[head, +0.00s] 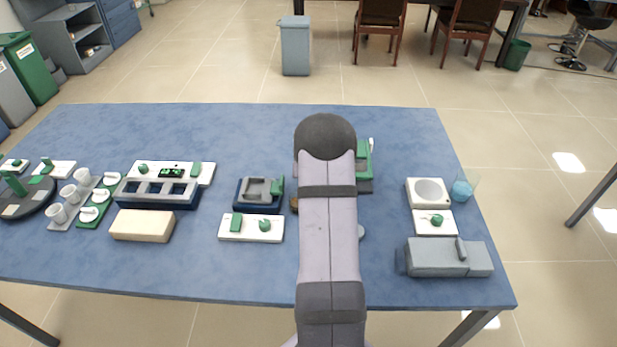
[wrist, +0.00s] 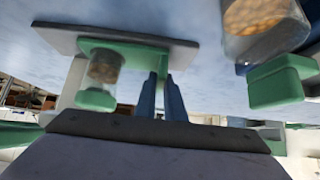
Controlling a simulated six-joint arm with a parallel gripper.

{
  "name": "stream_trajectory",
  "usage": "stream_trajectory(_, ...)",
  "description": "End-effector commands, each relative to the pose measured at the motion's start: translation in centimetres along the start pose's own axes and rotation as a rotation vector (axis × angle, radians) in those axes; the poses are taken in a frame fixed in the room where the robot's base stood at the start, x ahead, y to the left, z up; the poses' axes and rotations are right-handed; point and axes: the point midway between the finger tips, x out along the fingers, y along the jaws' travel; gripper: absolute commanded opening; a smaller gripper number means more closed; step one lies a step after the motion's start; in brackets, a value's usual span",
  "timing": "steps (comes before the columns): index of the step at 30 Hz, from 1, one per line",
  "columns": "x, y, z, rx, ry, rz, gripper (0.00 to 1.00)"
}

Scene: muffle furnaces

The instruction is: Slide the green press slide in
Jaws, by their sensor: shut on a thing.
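The press is mostly hidden behind my arm in the head view; a green part (head: 365,155) of it shows at the right of my arm. In the wrist view it has a grey plate (wrist: 190,48), a green press slide (wrist: 140,54) and a clear cup (wrist: 104,68) with brown contents. A lower green piece (wrist: 95,100) is beside a white post. My gripper (wrist: 163,82) has its dark blue fingers close together at the slide's end, shut on it. The gripper itself is hidden in the head view.
A jar of orange-brown grains (wrist: 262,22) and a green block (wrist: 280,85) are close at the right in the wrist view. A grey device with green (head: 260,190) stands left of my arm. A white scale (head: 428,192) and grey box (head: 450,258) stand right. The back table is clear.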

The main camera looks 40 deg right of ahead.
Motion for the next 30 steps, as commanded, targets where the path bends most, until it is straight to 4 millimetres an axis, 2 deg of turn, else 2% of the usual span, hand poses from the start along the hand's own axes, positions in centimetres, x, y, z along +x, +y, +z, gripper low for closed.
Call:
stream_trajectory(9, -0.1, 0.2, -0.2, 0.0, 0.004, 0.001, 0.0)
stream_trajectory(10, -0.1, 0.2, -0.2, 0.0, 0.004, 0.001, 0.12)
stream_trajectory(12, -0.1, 0.2, -0.2, 0.0, 0.003, 0.001, 0.28)
stream_trajectory(23, -0.2, 0.2, -0.1, 0.0, 0.001, 0.001, 0.28)
stream_trajectory(30, -1.8, 0.2, -0.1, 0.0, 0.003, 0.001, 0.28)
